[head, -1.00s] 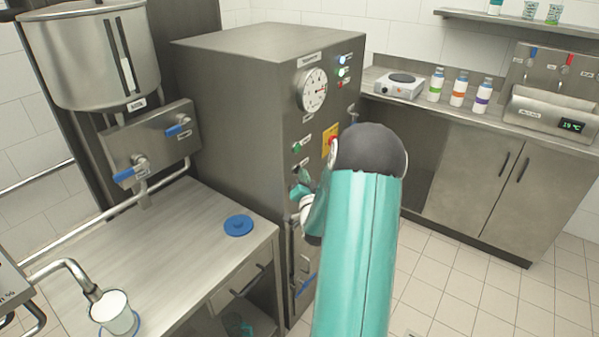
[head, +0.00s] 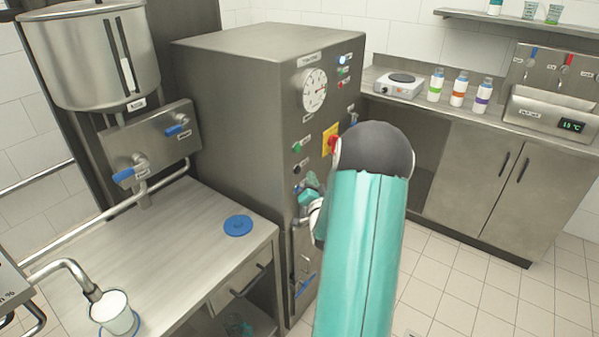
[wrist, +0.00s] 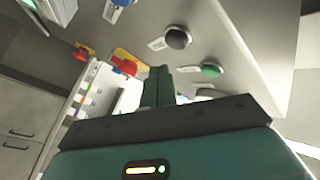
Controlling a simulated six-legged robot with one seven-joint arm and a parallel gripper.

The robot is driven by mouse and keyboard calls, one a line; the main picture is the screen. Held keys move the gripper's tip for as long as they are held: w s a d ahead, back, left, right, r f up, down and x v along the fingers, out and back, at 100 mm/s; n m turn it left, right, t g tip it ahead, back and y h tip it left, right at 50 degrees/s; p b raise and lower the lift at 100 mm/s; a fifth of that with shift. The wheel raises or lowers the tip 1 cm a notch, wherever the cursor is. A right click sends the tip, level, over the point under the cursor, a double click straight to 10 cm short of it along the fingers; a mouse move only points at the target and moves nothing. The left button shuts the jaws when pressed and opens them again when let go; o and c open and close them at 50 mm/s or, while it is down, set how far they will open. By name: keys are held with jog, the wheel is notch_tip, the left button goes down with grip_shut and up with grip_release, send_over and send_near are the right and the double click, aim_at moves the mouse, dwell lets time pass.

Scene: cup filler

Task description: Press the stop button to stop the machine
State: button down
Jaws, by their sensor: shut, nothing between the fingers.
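The machine is a tall grey cabinet (head: 235,110) with a control panel on its narrow face. A green button (head: 297,147) sits above a black button (head: 297,169) on that panel. A red knob on a yellow plate (head: 329,139) is to their right. In the wrist view I see the black button (wrist: 178,37), the green button (wrist: 210,70) and the red knob (wrist: 125,66). The button labels are too small to read. My gripper (wrist: 158,73) is shut and empty, in front of the panel. In the head view my gripper (head: 312,180) is partly hidden by my arm.
A round gauge (head: 314,90) and small lights are higher on the panel. A steel table (head: 170,240) with a blue lid (head: 238,225) stands at the left. A counter (head: 450,120) with bottles and a hotplate is at the right. The tiled floor between is clear.

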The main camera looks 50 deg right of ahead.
jog(key=s, duration=0.4)
jog(key=shift+s+d, duration=0.15)
jog(key=shift+s, duration=0.05)
jog(key=shift+w, duration=0.1)
dwell(0.8)
jog(key=w+a+r+n+g+y, duration=0.1)
jog(key=w+a+r+n+y, duration=0.15)
jog(key=a, duration=0.55)
jog(key=w+a+r+n+g+y, duration=0.1)
jog(key=w+a+r+n+y, duration=0.2)
jog(key=a, duration=0.5)
jog(key=w+a+r+n+g+y, duration=0.1)
jog(key=w+a+r+n+y, duration=0.15)
jog(key=a+r, duration=0.4)
jog(key=s+a+n+g+y, duration=0.2)
jog(key=s+a+n+g, duration=0.1)
jog(key=s+a, duration=0.6)
jog(key=s+a+r+n+g+y, duration=0.1)
jog(key=s+a+n+g+y, duration=0.1)
jog(key=s+a, duration=0.8)
jog(key=a+n+g, duration=0.1)
jog(key=a+n, duration=0.1)
jog(key=a, duration=0.4)
jog(key=shift+a+y, duration=0.15)
jog(key=shift+y, duration=0.15)
